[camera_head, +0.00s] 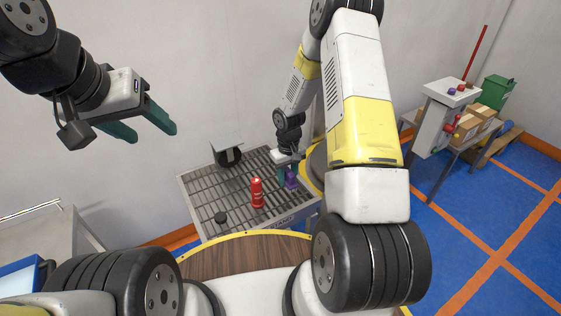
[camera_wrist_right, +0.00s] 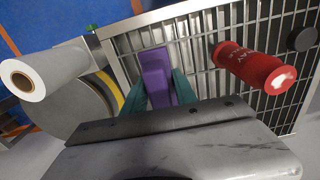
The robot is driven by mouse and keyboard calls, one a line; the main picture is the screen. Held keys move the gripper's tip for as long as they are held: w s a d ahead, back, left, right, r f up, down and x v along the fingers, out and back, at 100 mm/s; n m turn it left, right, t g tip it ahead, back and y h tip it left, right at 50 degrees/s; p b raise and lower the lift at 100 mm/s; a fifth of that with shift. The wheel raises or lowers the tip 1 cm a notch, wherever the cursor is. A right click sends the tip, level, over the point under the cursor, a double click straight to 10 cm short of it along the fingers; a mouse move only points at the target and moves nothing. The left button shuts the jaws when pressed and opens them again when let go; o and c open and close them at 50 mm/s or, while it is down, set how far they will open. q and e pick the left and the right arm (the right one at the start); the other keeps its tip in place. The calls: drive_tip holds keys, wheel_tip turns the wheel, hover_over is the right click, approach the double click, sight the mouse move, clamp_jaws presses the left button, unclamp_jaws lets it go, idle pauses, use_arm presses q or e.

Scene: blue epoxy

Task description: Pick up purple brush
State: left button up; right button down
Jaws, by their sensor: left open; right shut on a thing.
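The purple brush (camera_wrist_right: 155,78) is between the green fingers of my right gripper (camera_wrist_right: 160,92) in the right wrist view, and the fingers are shut on it. In the head view the brush (camera_head: 291,179) shows as a small purple piece at the right side of the grated table (camera_head: 208,193), partly hidden by my right gripper (camera_head: 286,172). I cannot tell whether the brush touches the grate. My left gripper (camera_head: 147,128) is open and empty, raised high at the left, away from the table.
A red bottle (camera_head: 257,192) stands on the grate left of the brush, with a dark round piece (camera_head: 220,217) nearby. A grey and black object (camera_head: 228,152) is at the back. A white roll (camera_wrist_right: 22,80) shows left in the wrist view. A side bench (camera_head: 447,98) holds boxes.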

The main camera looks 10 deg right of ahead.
sight(257, 192)
drive_tip(key=s+a, duration=0.2)
drive_tip(key=s, duration=0.2)
drive_tip(key=s+a+r, duration=0.1)
drive_tip(key=s+a, duration=0.2)
drive_tip(key=s, duration=0.1)
drive_tip(key=s+a, duration=0.3)
drive_tip(key=s, duration=0.1)
drive_tip(key=shift+s+r, duration=0.15)
drive_tip(key=shift+s, duration=0.2)
